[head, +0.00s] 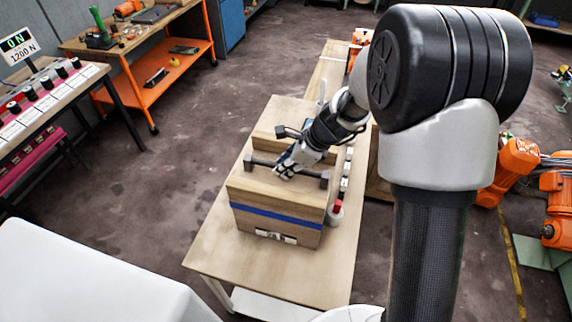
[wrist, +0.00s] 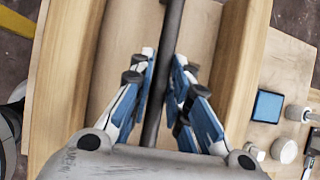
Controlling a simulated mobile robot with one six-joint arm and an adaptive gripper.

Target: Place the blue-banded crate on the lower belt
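The blue-banded crate (head: 240,212) is a wooden box with a blue stripe around its side and a dark bar handle (head: 262,164) across its top. It appears to rest on the wooden table (head: 215,258). My gripper (head: 286,172) reaches down to the handle from above. In the wrist view, the fingers of my gripper (wrist: 164,70) lie close on both sides of the bar (wrist: 170,25) and look shut on it. My arm hides part of the right side in the head view. I cannot make out a lower belt in either view.
Small items, including a red and white cylinder (head: 335,213), stand along the crate's right side. A blue square block (wrist: 268,107) shows there in the wrist view. A button console (head: 45,95) and an orange cart (head: 165,75) are at left. Orange robot arms (head: 512,168) are at right. Open floor lies between.

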